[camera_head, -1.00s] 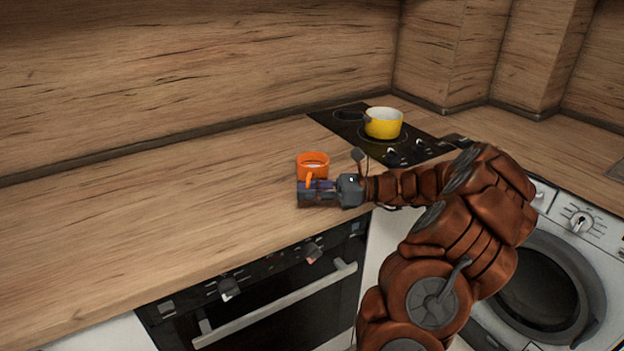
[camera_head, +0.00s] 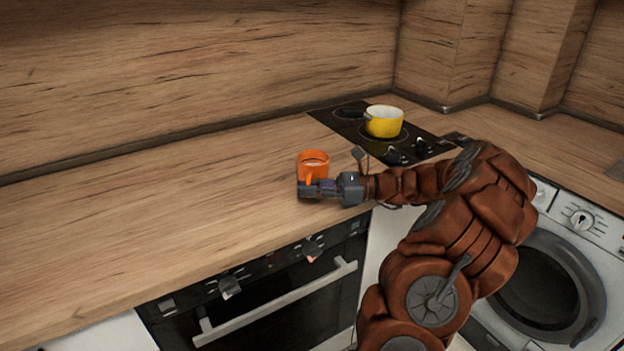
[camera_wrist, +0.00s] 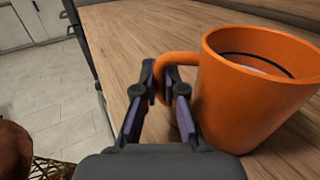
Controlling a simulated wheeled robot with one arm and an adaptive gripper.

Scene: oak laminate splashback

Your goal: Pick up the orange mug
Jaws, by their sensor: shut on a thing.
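The orange mug (camera_head: 313,160) stands upright on the wooden counter near its front edge, and its handle points toward the front. In the wrist view the mug (camera_wrist: 250,95) fills the right side, with something pale inside. My gripper (camera_head: 308,186) is at the near side of the mug. In the wrist view my gripper (camera_wrist: 163,80) is shut on the mug's handle (camera_wrist: 174,62), with one finger on each side of it. The gripper partly hides the lower front of the mug in the head view. I cannot see any gap under the mug.
A yellow pot (camera_head: 384,122) stands on the black hob (camera_head: 345,125) behind and to the right. An oven (camera_head: 270,300) is below the counter and a washing machine (camera_head: 560,270) is at the right. The counter (camera_head: 150,200) left of the mug is clear.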

